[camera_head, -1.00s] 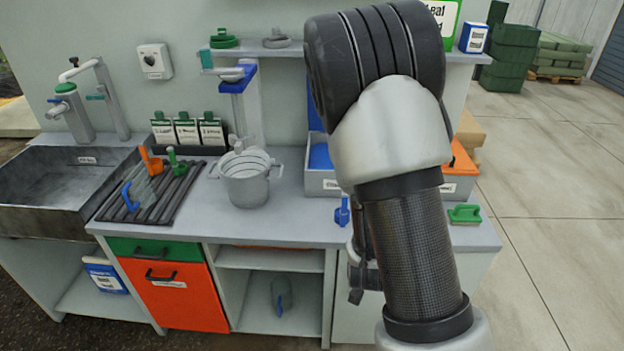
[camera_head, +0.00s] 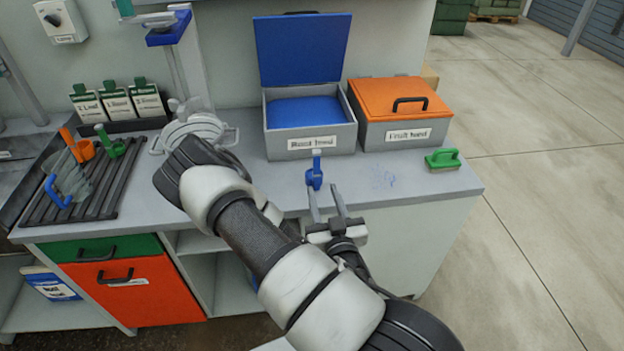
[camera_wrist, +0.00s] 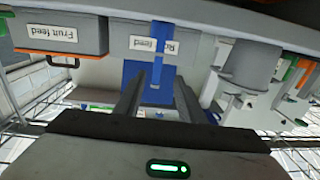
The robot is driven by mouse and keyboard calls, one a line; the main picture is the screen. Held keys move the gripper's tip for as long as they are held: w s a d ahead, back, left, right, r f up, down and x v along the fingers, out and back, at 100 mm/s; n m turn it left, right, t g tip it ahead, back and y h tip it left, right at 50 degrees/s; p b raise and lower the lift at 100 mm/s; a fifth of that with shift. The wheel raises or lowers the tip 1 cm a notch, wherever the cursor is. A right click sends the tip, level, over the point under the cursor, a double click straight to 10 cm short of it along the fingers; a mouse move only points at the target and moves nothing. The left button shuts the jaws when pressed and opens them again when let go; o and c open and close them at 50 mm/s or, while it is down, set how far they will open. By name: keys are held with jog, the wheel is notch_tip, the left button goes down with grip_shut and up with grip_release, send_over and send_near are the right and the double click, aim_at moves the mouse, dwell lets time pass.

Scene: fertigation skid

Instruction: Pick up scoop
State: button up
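A small blue scoop-like tool (camera_head: 314,177) stands at the counter's front, before the open bin, with a pale tip at its top. Its exact shape is hard to make out. My gripper (camera_head: 323,191) is open, just in front of it at the counter edge, with its two fingers apart. In the wrist view, blue (camera_wrist: 160,70) shows between and beyond the fingers (camera_wrist: 159,80). I cannot tell whether the fingers touch it. An orange scoop (camera_head: 80,148) and a green scoop (camera_head: 109,142) are on the black drying rack (camera_head: 100,205) at left.
A grey feed bin (camera_head: 335,143) stands with its blue lid raised. A fruit feed bin (camera_head: 375,133) has its orange lid shut. A green brush (camera_head: 442,158) lies at the counter's right end. A pot (camera_head: 205,128) is partly behind my arm.

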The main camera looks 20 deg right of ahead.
aim_at(315, 168)
jog(key=b+x, duration=0.1)
jog(key=x, duration=0.8)
jog(key=shift+w+r, duration=0.1)
jog(key=shift+w, duration=0.1)
jog(key=shift+d+x, duration=0.15)
jog(key=shift+x, duration=1.4)
jog(key=shift+d+x, duration=0.1)
jog(key=shift+x, duration=1.45)
jog(key=shift+r, duration=0.1)
jog(key=shift+s, duration=0.1)
grip_shut()
